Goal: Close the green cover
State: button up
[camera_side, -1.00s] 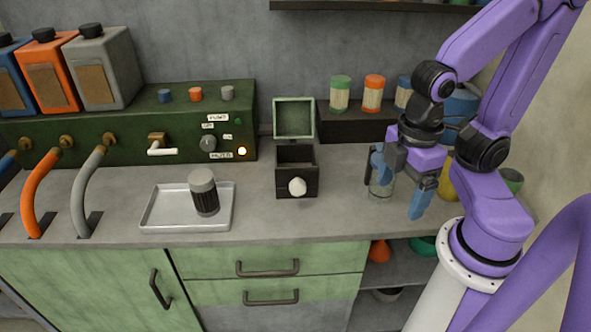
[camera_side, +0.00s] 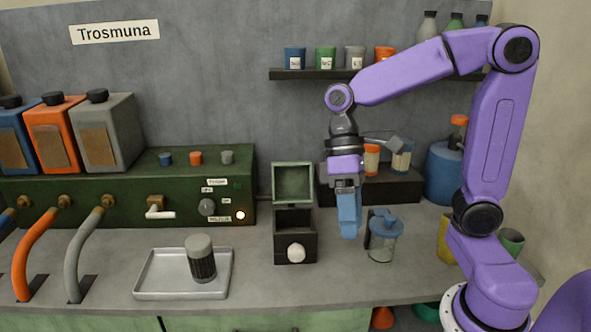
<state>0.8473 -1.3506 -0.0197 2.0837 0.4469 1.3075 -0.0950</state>
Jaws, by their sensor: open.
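The green cover (camera_side: 293,184) is a square framed lid on a small dark box (camera_side: 295,240). It stands open and upright at the back of the box, above the dark opening. A white round knob sits on the box front. My gripper (camera_side: 349,228) has blue fingers pointing down, to the right of the box and cover and apart from both. It is open and holds nothing visible; one finger largely hides the other from this side.
A glass jar with a blue top (camera_side: 383,236) stands just right of my gripper. A tray (camera_side: 150,290) with a grey-capped dark cylinder (camera_side: 201,260) is left of the box. A green panel (camera_side: 110,195) with pipes and a lever fills the left back. A dark rack (camera_side: 400,190) stands behind.

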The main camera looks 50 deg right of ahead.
jog(key=w+d+m+t+y, duration=0.2)
jog(key=w+d+m+y, duration=0.35)
jog(key=w, duration=0.55)
jog(key=w+d+m+t+y, duration=0.2)
jog(key=w+d+m+y, duration=0.25)
jog(key=w+d, duration=0.4)
jog(key=w+d+m+t, duration=0.2)
jog(key=d+m+t, duration=0.15)
jog(key=d, duration=0.55)
jog(key=w+d+f+m+t, duration=0.1)
jog(key=w+d+m+t, duration=0.1)
jog(key=d+t, duration=0.5)
jog(key=w+d+m+t, duration=0.2)
jog(key=d+m, duration=0.1)
jog(key=d, duration=0.8)
send_near(296, 168)
jog(key=s+d+f, duration=0.2)
jog(key=s+d, duration=0.1)
jog(key=d, duration=0.4)
jog(key=shift+t, duration=0.35)
jog(key=x, duration=1.7)
jog(key=shift+f, duration=0.25)
grip_shut()
